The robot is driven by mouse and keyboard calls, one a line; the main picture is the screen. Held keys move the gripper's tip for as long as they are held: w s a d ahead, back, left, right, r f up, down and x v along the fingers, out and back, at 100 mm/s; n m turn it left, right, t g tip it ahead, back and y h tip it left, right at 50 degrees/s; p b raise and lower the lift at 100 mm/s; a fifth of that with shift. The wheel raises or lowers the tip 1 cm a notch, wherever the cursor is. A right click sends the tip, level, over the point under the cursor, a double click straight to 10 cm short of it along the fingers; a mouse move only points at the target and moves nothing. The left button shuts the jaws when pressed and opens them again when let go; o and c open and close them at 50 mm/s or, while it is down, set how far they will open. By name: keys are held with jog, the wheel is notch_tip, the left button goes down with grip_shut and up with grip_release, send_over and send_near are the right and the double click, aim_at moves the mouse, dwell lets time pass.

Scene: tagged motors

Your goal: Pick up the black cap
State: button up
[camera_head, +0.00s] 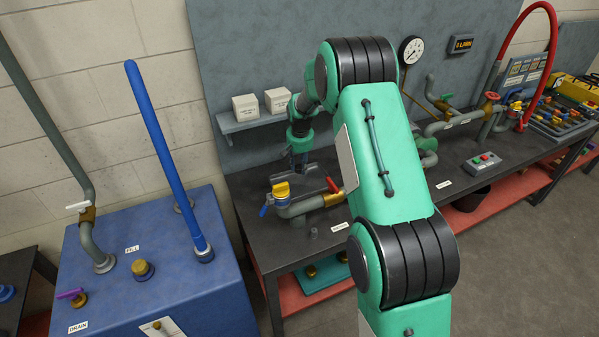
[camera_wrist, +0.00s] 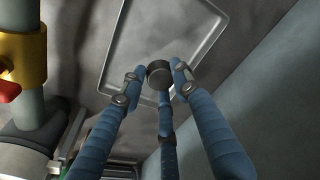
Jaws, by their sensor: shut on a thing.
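The black cap (camera_wrist: 159,76) is a small dark round piece in the middle of the wrist view. The blue fingers of my gripper (camera_wrist: 160,80) close around it, with the dark fingertips against its sides. The cap appears over a shallow grey tray (camera_wrist: 112,52) with a pale rim; its height above the tray is hard to judge.
A shelf with two white boxes (camera_head: 246,107) is on the wall behind. A blue tank (camera_head: 155,290) stands left.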

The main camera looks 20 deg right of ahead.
jog(key=shift+r, duration=0.85)
